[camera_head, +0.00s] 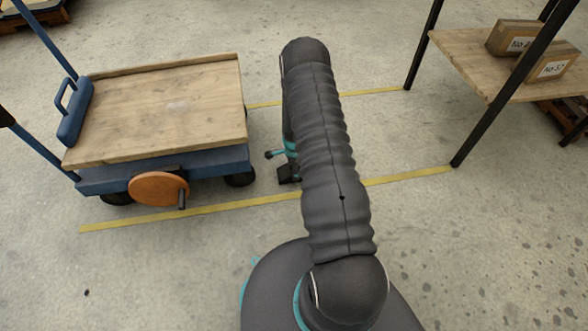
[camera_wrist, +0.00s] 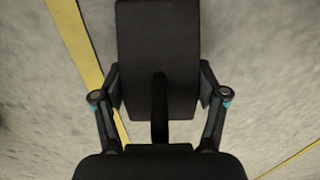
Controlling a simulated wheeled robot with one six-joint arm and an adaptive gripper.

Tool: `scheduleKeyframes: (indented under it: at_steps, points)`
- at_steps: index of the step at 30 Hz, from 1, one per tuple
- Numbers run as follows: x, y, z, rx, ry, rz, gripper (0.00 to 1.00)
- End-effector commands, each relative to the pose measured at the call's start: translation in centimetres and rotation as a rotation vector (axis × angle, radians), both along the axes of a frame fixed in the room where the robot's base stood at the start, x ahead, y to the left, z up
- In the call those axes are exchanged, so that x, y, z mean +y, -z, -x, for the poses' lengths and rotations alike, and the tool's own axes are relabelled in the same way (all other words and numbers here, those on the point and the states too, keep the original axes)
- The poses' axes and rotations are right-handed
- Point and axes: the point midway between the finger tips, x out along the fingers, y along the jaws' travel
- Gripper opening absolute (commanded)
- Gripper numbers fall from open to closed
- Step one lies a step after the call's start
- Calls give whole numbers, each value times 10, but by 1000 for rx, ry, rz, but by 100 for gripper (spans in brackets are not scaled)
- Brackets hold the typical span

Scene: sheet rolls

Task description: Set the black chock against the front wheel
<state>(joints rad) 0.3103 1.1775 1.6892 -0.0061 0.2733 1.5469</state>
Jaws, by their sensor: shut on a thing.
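The black chock (camera_wrist: 158,45) fills the upper middle of the wrist view, with a dark upright bar at its near end. My gripper (camera_wrist: 160,88) is shut on it, one finger on each side. In the head view the chock (camera_head: 289,173) shows just left of my arm, with part of it hidden by the arm. The cart's wheel (camera_head: 240,180) at its near right corner is dark and partly under the blue frame. The chock is to the right of this wheel with a gap between them. I cannot tell whether the chock touches the floor.
The cart (camera_head: 165,108) has a wooden deck, a blue frame and an orange disc (camera_head: 158,188) with a handle on its near side. Yellow floor lines (camera_head: 215,208) run past it. A shelf (camera_head: 470,62) with cardboard boxes stands at right. Floor between wheel and chock is clear.

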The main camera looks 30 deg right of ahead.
Motion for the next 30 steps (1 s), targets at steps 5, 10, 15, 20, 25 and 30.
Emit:
scheduleKeyframes:
  at_steps: [5,10,15,20,25,30]
  points:
    - [0,0,0,0,0,0,97]
    - [0,0,0,0,0,0,97]
    - [0,-2,0,0,0,0,97]
    - [0,-19,-1,-2,0,1,97]
    - [0,-53,-1,-3,0,1,97]
    - [0,-86,-1,-2,0,0,97]
